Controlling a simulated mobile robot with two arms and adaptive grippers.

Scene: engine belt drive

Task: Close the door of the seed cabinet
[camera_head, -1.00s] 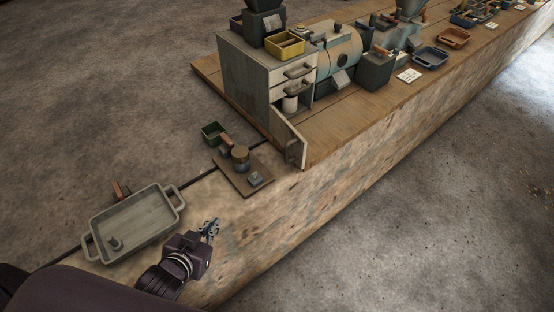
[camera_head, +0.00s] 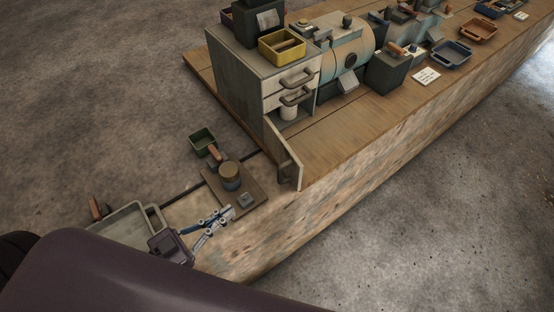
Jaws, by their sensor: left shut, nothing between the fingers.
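The grey seed cabinet (camera_head: 238,88) stands on the wooden bench, with two handled drawers above an open lower compartment. A white container (camera_head: 289,112) shows inside that compartment. The cabinet door (camera_head: 284,157) hangs open, swung out toward the bench's front edge. My left gripper (camera_head: 231,212) is shut and empty. It is at the front of the small wooden board, left of and nearer than the door, and apart from the door. My right gripper is not in view.
A wooden board (camera_head: 259,187) with a round tin (camera_head: 230,176) lies between my gripper and the cabinet. A green box (camera_head: 202,139) and a grey tray (camera_head: 124,222) are to the left. A yellow bin (camera_head: 283,46) sits on the cabinet. The bench right of the door is clear.

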